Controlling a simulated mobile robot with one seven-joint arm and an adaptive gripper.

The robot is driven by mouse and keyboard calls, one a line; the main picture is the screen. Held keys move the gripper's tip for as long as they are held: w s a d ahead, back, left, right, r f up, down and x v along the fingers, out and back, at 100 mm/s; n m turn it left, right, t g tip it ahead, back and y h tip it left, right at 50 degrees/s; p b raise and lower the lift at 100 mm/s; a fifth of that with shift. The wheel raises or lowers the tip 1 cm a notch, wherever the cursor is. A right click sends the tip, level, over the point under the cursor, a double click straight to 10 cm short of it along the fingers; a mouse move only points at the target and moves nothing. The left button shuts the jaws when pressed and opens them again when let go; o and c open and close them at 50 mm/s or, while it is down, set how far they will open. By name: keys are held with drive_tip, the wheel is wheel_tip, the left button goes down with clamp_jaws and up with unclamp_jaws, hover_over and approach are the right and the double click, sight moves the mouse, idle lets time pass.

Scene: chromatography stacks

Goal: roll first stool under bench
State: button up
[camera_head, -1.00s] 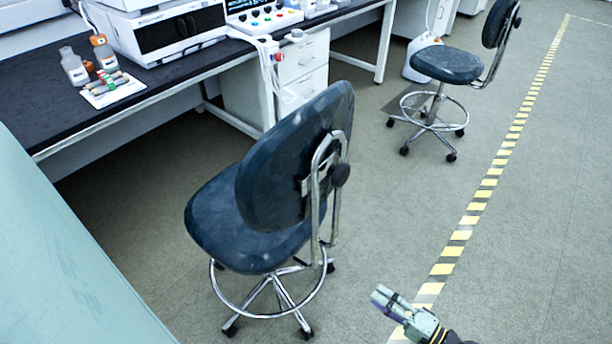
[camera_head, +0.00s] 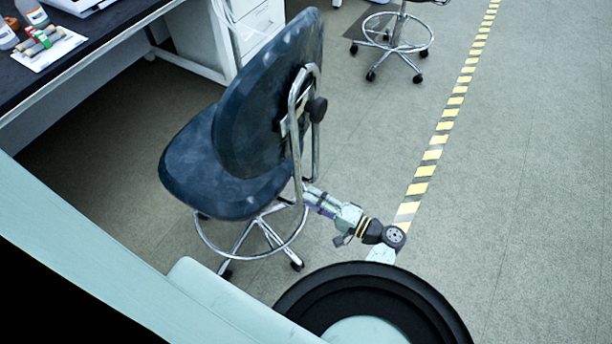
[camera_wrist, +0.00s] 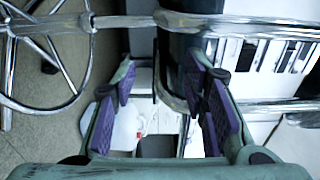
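The first stool, with dark blue seat and backrest (camera_head: 262,105), chrome back frame and foot ring, stands upright in front of the bench (camera_head: 95,70). Its backrest faces me. My gripper (camera_head: 312,194) is at the lower end of the back frame, about seat height, its tips close to or partly behind the tubes. In the wrist view my gripper (camera_wrist: 165,95) has its purple-padded fingers apart. The chrome frame tubes (camera_wrist: 270,28) and the dark seat edge (camera_wrist: 182,45) lie close beyond the right finger. I cannot tell whether they touch. The space under the bench is dark and open.
A second stool (camera_head: 392,38) stands at the back, its top cut off. A white drawer cabinet (camera_head: 240,35) stands under the bench, right of the open space. A yellow striped floor line (camera_head: 430,155) runs along the right. Bottles and a tray (camera_head: 50,48) are on the bench.

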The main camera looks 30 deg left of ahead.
drive_tip(key=shift+w+a, duration=0.1)
drive_tip(key=shift+a, duration=1.85)
drive_tip(key=shift+c, duration=0.6)
clamp_jaws()
drive_tip(key=shift+f, duration=0.1)
